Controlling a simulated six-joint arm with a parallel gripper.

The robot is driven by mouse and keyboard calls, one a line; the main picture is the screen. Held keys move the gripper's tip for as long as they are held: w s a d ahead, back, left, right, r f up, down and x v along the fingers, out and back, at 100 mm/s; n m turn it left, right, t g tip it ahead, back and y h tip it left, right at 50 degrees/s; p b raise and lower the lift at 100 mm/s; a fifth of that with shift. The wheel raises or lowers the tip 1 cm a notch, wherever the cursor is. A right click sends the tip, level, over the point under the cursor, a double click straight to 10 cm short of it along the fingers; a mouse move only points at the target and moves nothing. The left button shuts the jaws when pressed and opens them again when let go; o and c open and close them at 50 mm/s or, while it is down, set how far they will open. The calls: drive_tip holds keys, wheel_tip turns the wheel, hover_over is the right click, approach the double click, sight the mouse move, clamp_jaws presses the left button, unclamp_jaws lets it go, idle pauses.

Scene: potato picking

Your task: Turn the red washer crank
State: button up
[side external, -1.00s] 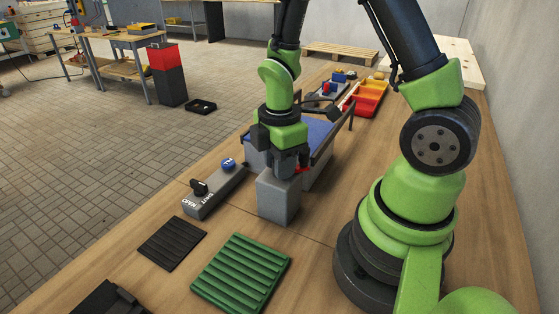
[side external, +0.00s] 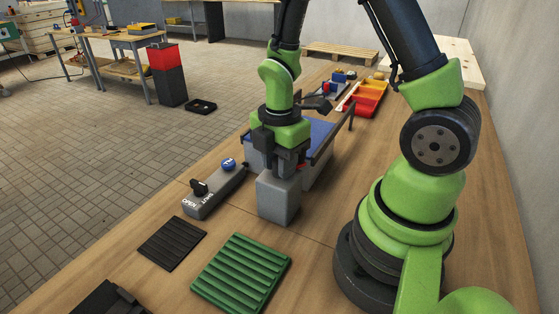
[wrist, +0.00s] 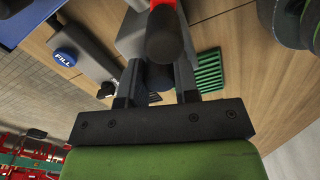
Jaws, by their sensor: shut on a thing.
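The red washer crank (wrist: 170,4) shows at the top edge of the wrist view, with a dark round handle. A small red bit of it (side external: 302,165) shows beside my fingers in the side view; the rest is hidden. My gripper (side external: 280,176) points down over the grey block (side external: 278,202) that stands at the near end of the washer. In the wrist view my gripper (wrist: 158,78) has its two fingers on either side of the dark handle and is shut on the crank.
The washer's blue bed (side external: 320,133) lies behind my gripper. A grey control box (side external: 215,193) with a black knob and blue button stands to the left. A green ribbed mat (side external: 241,274) and a black mat (side external: 172,244) lie in front. Red and yellow bins (side external: 366,99) stand behind.

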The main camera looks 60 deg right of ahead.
drive_tip(key=o, duration=0.9)
wheel_tip(320, 180, up, 10)
